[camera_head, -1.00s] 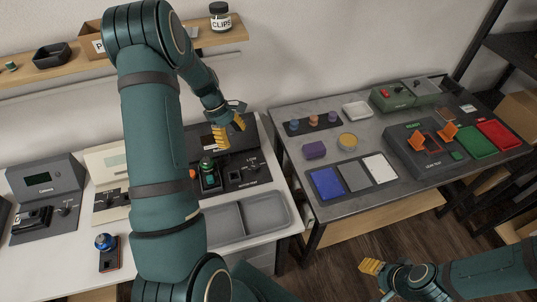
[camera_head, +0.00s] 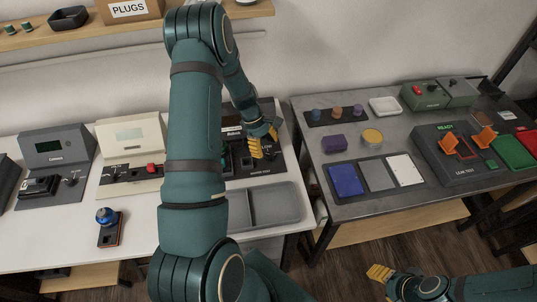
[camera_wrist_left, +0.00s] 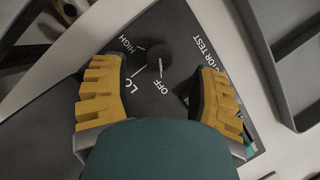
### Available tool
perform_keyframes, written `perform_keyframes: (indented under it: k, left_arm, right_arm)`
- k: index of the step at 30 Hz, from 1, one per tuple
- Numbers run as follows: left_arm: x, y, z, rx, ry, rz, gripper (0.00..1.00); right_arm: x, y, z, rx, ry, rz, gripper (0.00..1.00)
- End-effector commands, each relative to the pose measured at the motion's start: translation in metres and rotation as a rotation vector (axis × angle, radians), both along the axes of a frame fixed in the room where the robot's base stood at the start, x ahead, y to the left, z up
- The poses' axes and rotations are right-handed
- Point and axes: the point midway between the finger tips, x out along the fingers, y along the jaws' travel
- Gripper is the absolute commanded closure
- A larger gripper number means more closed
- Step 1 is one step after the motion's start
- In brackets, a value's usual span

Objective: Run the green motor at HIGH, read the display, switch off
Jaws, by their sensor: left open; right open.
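The dark motor test station (camera_head: 262,172) stands on the white bench, partly hidden behind my left arm. Its display cannot be read from here. The green motor is mostly hidden by my left arm. In the left wrist view the station's dark dial knob (camera_wrist_left: 158,56) sits among the labels HIGH, LOW and OFF. A white line lies on the OFF side; I cannot tell whether it is the knob's pointer. My left gripper (camera_head: 264,146) is open over the panel; its fingers (camera_wrist_left: 160,98) straddle the dial area. My right gripper (camera_head: 380,273) is open and empty, low in front of the grey table.
A grey two-part tray (camera_head: 275,204) lies in front of the station. A cream station (camera_head: 132,135), a grey station (camera_head: 49,150) and a blue-topped part on a stand (camera_head: 108,236) are to the left. The grey table (camera_head: 322,182) on the right holds several devices.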

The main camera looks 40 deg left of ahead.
Motion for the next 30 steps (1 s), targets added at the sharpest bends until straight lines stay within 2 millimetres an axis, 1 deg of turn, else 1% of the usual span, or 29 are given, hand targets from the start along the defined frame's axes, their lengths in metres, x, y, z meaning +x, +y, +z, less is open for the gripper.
perform_keyframes:
  k: [1,3,7,11,18,19,20,21,23,24,30]
  left_arm:
    - [0.0,-0.003,-0.009,-0.001,0.002,0.0,0.39]
    - [0.0,-0.007,-0.017,0.0,0.002,-0.001,0.39]
    - [0.001,-0.011,-0.026,0.0,0.001,0.0,0.39]
    - [0.001,-0.012,-0.03,0.001,0.0,-0.001,0.39]
    - [0.001,-0.012,-0.031,0.001,0.0,-0.001,0.39]
    - [0.001,-0.012,-0.03,0.001,0.0,-0.001,0.41]
    - [0.001,-0.012,-0.03,0.001,0.0,-0.001,0.51]
    - [0.001,-0.012,-0.03,0.001,0.0,0.0,0.65]
    - [0.001,-0.012,-0.03,0.001,0.0,-0.001,0.86]
    - [0.001,-0.012,-0.03,0.001,0.0,0.0,1.0]
    - [0.001,-0.012,-0.03,0.001,0.0,-0.003,1.0]
  right_arm:
    - [-0.001,0.0,-0.002,0.0,0.001,0.0,0.47]
    - [-0.001,0.0,-0.004,0.0,0.002,0.002,0.47]
    - [-0.001,0.0,-0.005,0.001,0.003,0.002,0.47]
    - [-0.002,0.0,-0.005,0.001,0.004,0.003,0.47]
    - [-0.002,0.0,-0.005,0.001,0.004,0.004,0.47]
    - [-0.002,0.0,-0.005,0.001,0.004,0.004,0.47]
    - [-0.002,0.0,-0.005,0.001,0.004,0.003,0.47]
    - [-0.002,0.0,-0.005,0.001,0.004,0.003,0.47]
    - [-0.002,0.0,-0.005,0.001,0.004,0.003,0.47]
    - [-0.002,0.0,-0.005,0.001,0.004,0.003,0.47]
    - [-0.002,0.0,-0.005,0.001,0.004,0.003,0.47]
